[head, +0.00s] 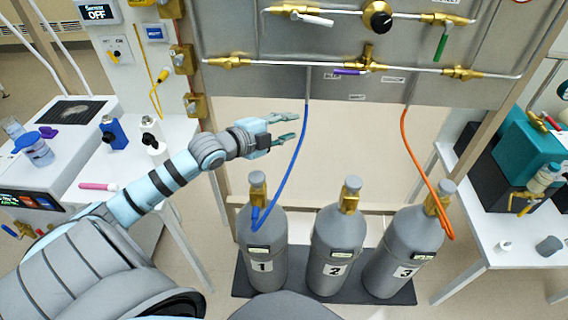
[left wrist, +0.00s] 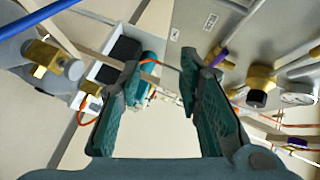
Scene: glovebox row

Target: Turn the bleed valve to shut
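The grey valve panel (head: 270,40) at the top of the head view carries brass fittings and pipes. On it are a white lever (head: 318,20), a black knob (head: 378,17), a green lever (head: 441,46) and a purple lever (head: 348,71). The labels are too small to tell which is the bleed valve. My left gripper (head: 292,127) is open and empty, below the panel near the blue hose. In the left wrist view its fingers (left wrist: 163,72) are apart, with a purple lever (left wrist: 218,59) beyond the right finger. My right gripper is out of view.
A blue hose (head: 291,165) hangs just beside the left gripper, and an orange hose (head: 421,158) hangs further right. Several grey gas cylinders (head: 336,231) stand below. White side tables (head: 85,165) flank them. The space between panel and cylinders is mostly free.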

